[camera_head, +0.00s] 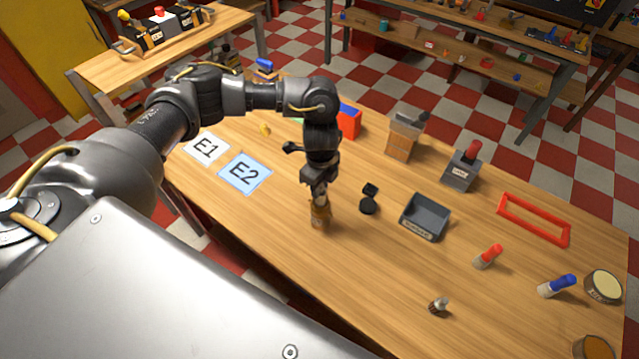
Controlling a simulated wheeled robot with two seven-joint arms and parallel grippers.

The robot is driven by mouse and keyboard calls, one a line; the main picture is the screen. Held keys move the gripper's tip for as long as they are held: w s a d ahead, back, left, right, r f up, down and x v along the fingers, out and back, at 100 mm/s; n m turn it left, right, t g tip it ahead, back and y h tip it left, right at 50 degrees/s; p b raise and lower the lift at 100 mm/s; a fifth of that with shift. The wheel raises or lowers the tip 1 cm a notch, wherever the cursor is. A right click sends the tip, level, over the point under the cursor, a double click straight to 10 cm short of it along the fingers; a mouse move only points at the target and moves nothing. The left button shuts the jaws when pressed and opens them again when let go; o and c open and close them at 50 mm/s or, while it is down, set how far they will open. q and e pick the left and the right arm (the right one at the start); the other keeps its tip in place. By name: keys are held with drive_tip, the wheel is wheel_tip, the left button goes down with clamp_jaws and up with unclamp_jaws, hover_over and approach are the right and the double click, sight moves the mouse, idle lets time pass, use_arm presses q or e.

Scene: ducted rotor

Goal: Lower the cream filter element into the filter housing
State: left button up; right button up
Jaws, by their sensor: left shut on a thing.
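My left gripper (319,193) points down over the middle of the table and is shut on a small amber-brown piece (320,214). The fingers cover its upper part, and I cannot tell whether this piece is the filter element or whether it touches the table. At the right edge stands a round, dark-sided thing with a cream top (604,285) and a label on its side. I cannot tell whether it is the filter housing or the element. A round brown thing (596,347) is cut off at the bottom right corner. My right gripper is out of view.
Near the gripper are a small black part (369,198) and a grey tray (425,218). Farther right are a red frame (534,219), a red-capped piece (488,256) and a blue-capped piece (557,286). Cards E1 (205,148) and E2 (244,173) lie left. The front middle is mostly clear.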

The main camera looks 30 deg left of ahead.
use_arm(q)
drive_tip(key=shift+f+b, duration=1.2)
drive_tip(key=shift+f, duration=0.95)
drive_tip(key=o, duration=0.9)
wheel_tip(320, 180, up, 11)
drive_tip(key=shift+f+b, duration=0.1)
drive_tip(key=shift+b, duration=0.25)
